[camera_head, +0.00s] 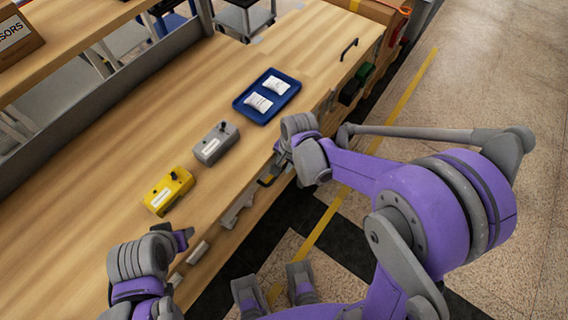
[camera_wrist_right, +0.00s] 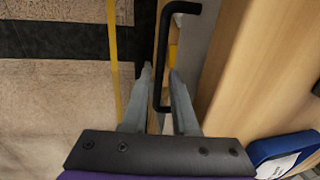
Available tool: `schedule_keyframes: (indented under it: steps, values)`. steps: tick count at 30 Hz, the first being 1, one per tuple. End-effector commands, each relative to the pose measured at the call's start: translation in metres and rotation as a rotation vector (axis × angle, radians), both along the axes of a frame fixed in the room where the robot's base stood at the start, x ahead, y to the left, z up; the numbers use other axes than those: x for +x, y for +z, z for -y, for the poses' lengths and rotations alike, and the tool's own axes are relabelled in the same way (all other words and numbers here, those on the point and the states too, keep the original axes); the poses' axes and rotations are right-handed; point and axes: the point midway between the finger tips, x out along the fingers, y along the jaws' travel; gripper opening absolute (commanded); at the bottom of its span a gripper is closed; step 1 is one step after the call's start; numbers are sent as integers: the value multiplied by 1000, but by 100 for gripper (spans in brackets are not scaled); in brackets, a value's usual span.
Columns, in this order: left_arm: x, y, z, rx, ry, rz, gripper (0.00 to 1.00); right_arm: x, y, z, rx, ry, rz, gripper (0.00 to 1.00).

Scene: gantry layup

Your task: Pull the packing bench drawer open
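The packing bench (camera_head: 120,185) has a light wooden top and runs diagonally across the head view. A black bar handle (camera_head: 266,181) shows at its front edge, partly hidden by my right arm. In the right wrist view the handle (camera_wrist_right: 164,45) runs up and down between my fingertips. My right gripper (camera_wrist_right: 161,72) is open around the handle bar, with narrow gaps beside it. It also shows at the bench edge in the head view (camera_head: 280,165). How far out the drawer stands is unclear. My left gripper (camera_head: 183,238) is by the near bench edge, its fingers unclear.
A blue tray (camera_head: 240,108) with two white packets, a grey device (camera_head: 214,145) and a yellow device (camera_head: 168,192) are on the bench top. The floor (camera_head: 500,110) to the right is clear, with a yellow line.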

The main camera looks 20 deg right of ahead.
Motion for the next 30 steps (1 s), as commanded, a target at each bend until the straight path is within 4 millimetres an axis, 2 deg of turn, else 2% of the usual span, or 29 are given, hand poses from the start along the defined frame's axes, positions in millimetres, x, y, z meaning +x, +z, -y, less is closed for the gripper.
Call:
schedule_keyframes:
  steps: [4,9,30]
  values:
    - [0,0,0,0,0,0,50,0,0,0,0,0,0,27]
    - [0,0,0,0,0,0,50,0,0,0,0,0,0,0]
    - [0,0,0,0,0,0,50,0,1,0,0,0,0,0]
